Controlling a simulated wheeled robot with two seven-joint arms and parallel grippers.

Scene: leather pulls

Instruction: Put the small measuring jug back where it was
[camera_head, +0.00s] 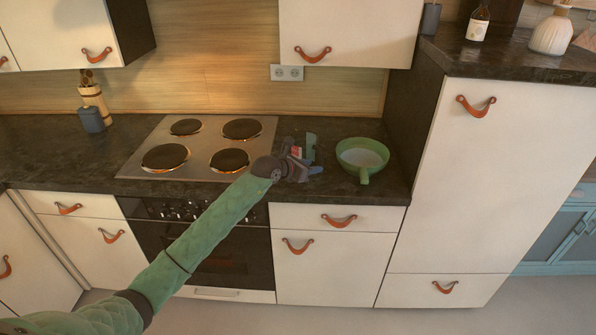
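A green round vessel (350,146) with a pale inside and a short handle toward the front stands upright on the counter, right of the hob. I cannot tell for sure whether it is the small measuring jug. My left gripper (303,164) is over the counter between the hob and this vessel, apart from the vessel. Small green, red-and-white and blue parts show around the gripper, too small to tell what they are. The gripper's fingers are not clear, so I cannot tell whether it holds something. My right gripper is not in view.
The hob (187,130) has several dark plates, some with an orange glow at the rim. The dark counter (40,150) is clear at left, apart from a utensil holder (94,100) and a dark blue container (91,119). A tall cabinet (480,190) bounds the counter at right.

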